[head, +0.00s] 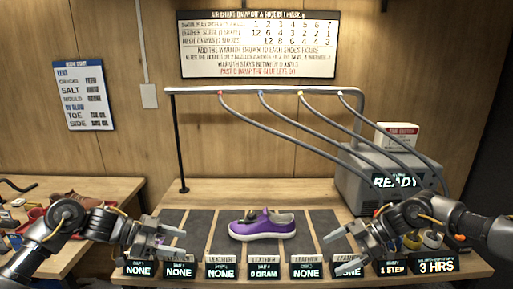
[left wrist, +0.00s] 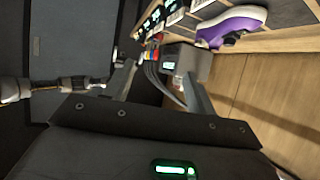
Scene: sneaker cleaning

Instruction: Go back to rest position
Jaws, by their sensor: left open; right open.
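My left gripper (head: 168,240) is open and empty at the left front of the bench, above the dark mats. My right gripper (head: 340,246) is open and empty at the right front, over the label row. Both stand apart from the purple sneaker (head: 264,225), which lies on a dark mat between them with its white sole down. The sneaker also shows at the top right of the left wrist view (left wrist: 232,26). In that view the left gripper's fingers (left wrist: 158,88) are spread with nothing between them.
A row of labels (head: 221,270) lines the bench's front edge. A metal rail (head: 265,90) with several hoses stands behind. A grey machine reading READY (head: 362,185) is at the right. A side table (head: 95,187) with a red tray and brown shoe is at the left.

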